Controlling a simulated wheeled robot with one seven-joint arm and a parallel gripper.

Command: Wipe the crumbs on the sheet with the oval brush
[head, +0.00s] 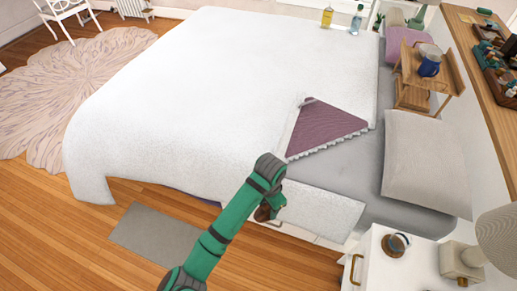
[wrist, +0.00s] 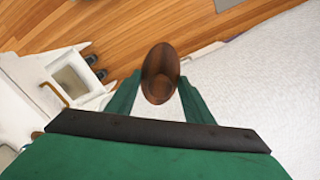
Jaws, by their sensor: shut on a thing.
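The oval brush (wrist: 160,73) is dark brown and sits between the two green fingers of my gripper (wrist: 158,96) in the wrist view. My gripper is shut on it. In the head view my gripper (head: 270,208) is at the near edge of the bed, and a small brown part of the brush shows beside it. The grey sheet (head: 345,172) shows between the white cover and the pillow. I cannot make out any crumbs on it.
The white bed cover (head: 210,90) fills most of the bed, with a purple corner (head: 325,127) folded back. A pillow (head: 425,160) lies at right. A wooden stand with a blue jug (head: 429,66) is behind it. A white nightstand (head: 385,270) stands at lower right.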

